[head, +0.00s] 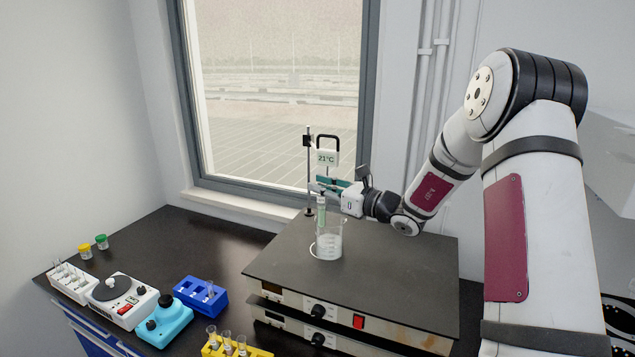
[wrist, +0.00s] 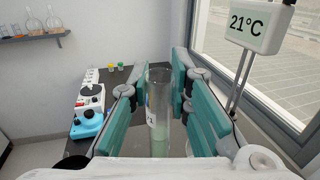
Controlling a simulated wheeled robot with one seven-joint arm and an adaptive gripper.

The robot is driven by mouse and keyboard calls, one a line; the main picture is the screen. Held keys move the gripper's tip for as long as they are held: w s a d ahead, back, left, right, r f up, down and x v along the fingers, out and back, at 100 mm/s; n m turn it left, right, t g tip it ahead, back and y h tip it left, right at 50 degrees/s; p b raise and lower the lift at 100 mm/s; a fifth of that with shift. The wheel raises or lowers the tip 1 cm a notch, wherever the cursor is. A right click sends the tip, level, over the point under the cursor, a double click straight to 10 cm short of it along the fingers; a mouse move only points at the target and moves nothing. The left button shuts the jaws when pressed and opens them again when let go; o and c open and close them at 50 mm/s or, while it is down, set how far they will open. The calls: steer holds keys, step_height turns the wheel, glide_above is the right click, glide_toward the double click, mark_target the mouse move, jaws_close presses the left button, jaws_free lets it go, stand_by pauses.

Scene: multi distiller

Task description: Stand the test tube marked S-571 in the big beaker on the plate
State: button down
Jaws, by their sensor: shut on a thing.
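My gripper (head: 322,188) is shut on a clear test tube (head: 321,211) with pale green liquid and holds it upright. In the wrist view the tube (wrist: 159,112) stands between the teal finger pads; its label is turned partly away, and I cannot read the marking. The big glass beaker (head: 329,244) stands on the dark plate (head: 400,272). In the head view the tube's lower end overlaps the beaker's rim; I cannot tell whether it is inside the mouth or just above it.
A stand with a 21°C display (head: 326,158) rises close behind the gripper. A blue rack (head: 201,296) and a yellow rack (head: 236,347) hold more tubes. A white device (head: 123,300) and a turquoise device (head: 164,322) stand at left. The plate's right side is clear.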

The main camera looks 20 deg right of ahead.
steer(key=shift+w+d+f+b, duration=0.6)
steer(key=shift+w+d+b, duration=1.55)
steer(key=shift+w+d, duration=0.7)
steer(key=shift+s+f+b, duration=0.1)
steer(key=shift+f+b, duration=1.5)
steer(key=shift+f, duration=4.35)
steer(key=c, duration=1.4)
jaws_free()
steer(key=shift+r, duration=0.1)
steer(key=shift+a+r+p, duration=0.1)
steer(key=shift+r+p, duration=0.75)
steer(key=shift+r, duration=1.55)
